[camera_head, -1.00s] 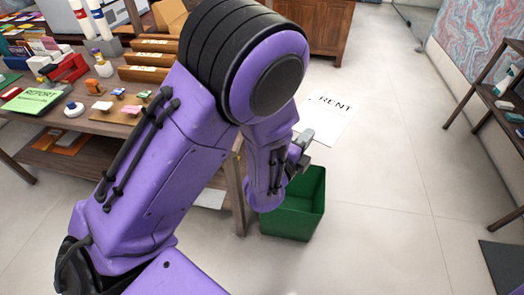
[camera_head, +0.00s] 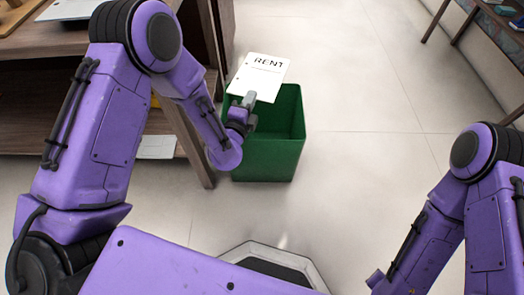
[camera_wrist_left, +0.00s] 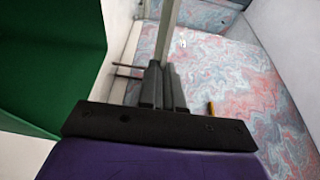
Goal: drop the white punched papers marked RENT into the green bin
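The white paper marked RENT (camera_head: 258,73), with punched holes along its left edge, is in my left gripper (camera_head: 249,99). The gripper is shut on its near edge. In the head view the paper overlaps the back left rim of the green bin (camera_head: 268,160); its height above the rim is hard to judge. In the left wrist view the fingers (camera_wrist_left: 163,85) are together on the paper (camera_wrist_left: 167,30), seen edge-on as a thin pale strip. The green bin (camera_wrist_left: 50,65) fills the left of that view. My right arm shows at the right, but its gripper is out of view.
A wooden desk (camera_head: 60,105) with a lower shelf stands left of the bin, one leg close beside it. A pale sheet (camera_head: 156,147) lies low near the desk. Open tiled floor (camera_head: 365,95) lies right of the bin.

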